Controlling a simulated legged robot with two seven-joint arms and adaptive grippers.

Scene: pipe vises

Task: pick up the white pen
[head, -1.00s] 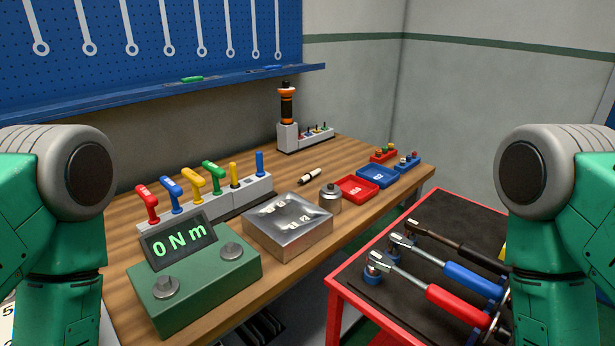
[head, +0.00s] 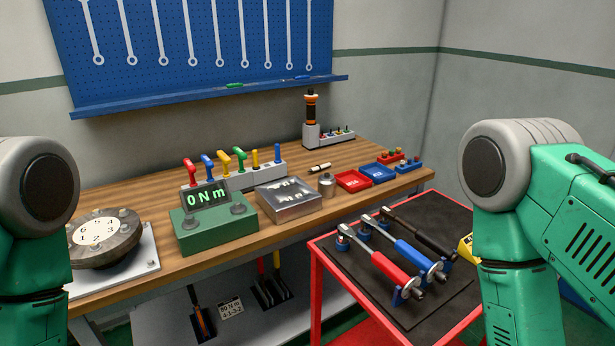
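The white pen (head: 320,168) lies on the wooden workbench (head: 165,192), behind the silver metal box and the small metal canister. It is a short white stick with dark parts, lying flat. My grippers are not in view. Only my green and grey arm links show at the left and right edges, well apart from the pen.
A green torque display (head: 213,219), a metal box (head: 289,201) and a canister (head: 326,185) stand in front of the pen. Red (head: 354,180) and blue trays (head: 377,172) lie to its right. A red cart (head: 314,250) with torque wrenches stands before the bench.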

